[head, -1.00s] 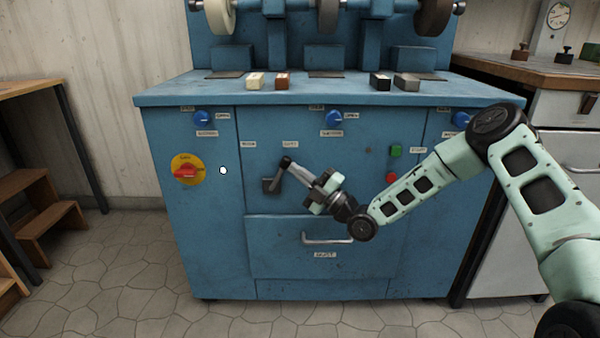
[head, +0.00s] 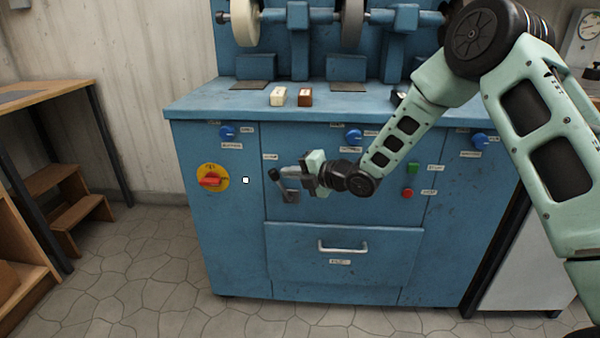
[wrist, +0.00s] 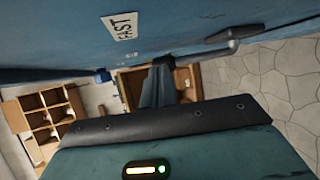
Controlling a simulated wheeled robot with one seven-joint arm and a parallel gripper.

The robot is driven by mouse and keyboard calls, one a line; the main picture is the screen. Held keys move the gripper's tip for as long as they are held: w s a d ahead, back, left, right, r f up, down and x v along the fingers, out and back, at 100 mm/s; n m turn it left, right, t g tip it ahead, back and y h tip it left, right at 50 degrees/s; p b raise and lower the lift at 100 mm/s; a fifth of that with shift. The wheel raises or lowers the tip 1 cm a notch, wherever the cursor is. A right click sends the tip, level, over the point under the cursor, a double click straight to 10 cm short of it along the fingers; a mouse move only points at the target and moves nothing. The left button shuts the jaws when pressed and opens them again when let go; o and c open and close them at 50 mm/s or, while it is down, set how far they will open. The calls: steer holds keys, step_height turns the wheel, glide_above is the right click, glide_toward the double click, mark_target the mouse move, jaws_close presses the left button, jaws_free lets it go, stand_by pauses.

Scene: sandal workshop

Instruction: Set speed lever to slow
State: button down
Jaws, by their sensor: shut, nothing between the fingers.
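The speed lever (head: 273,174) is a dark knob on a short arm over a grey base (head: 290,195) on the blue machine's front. It tilts to upper left, its knob below the left label (head: 270,156), too small to read in the head view. My gripper (head: 288,173) is shut and empty, its fingertips right beside the knob on its right; contact cannot be told. In the wrist view, the FAST label (wrist: 122,25) shows on the panel. A grey rod and hub (wrist: 232,40), apparently the lever, is there too, partly hidden by my finger (wrist: 158,85).
A red switch on a yellow plate (head: 212,178) is left of the lever. A blue knob (head: 354,136), a green button (head: 413,167) and a red button (head: 408,193) are on the right. A drawer handle (head: 342,247) is below. Wooden steps (head: 65,205) stand left.

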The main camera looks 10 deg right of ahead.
steer(key=shift+w+a+f, duration=0.1)
steer(key=shift+w+a, duration=0.1)
steer(key=shift+a, duration=0.6)
steer(key=shift+a+b, duration=0.2)
steer(key=shift+b, duration=0.1)
